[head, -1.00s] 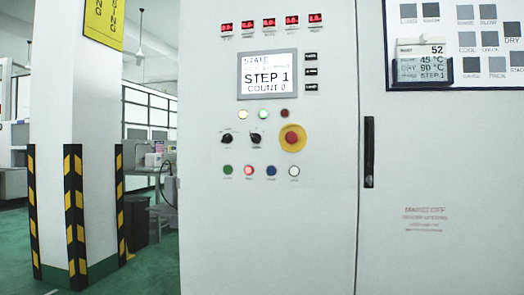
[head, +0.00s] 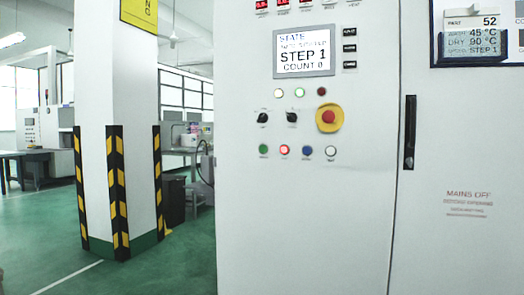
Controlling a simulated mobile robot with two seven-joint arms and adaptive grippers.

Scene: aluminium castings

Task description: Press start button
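The machine's control panel fills the middle of the head view. A row of small round buttons runs along its lower part: a green button (head: 264,149), a red button (head: 284,149) that looks lit, a blue button (head: 307,150) and a white button (head: 330,150). The labels under them are too small to read, so I cannot tell which is marked start. A screen (head: 304,51) above shows STEP 1 and COUNT 0. Neither of my grippers is in view.
A red mushroom button on a yellow base (head: 329,117) sits right of two black knobs (head: 264,117). A door handle (head: 410,132) is further right. A pillar with black and yellow guards (head: 118,192) stands at left. Green floor (head: 45,225) lies open at far left.

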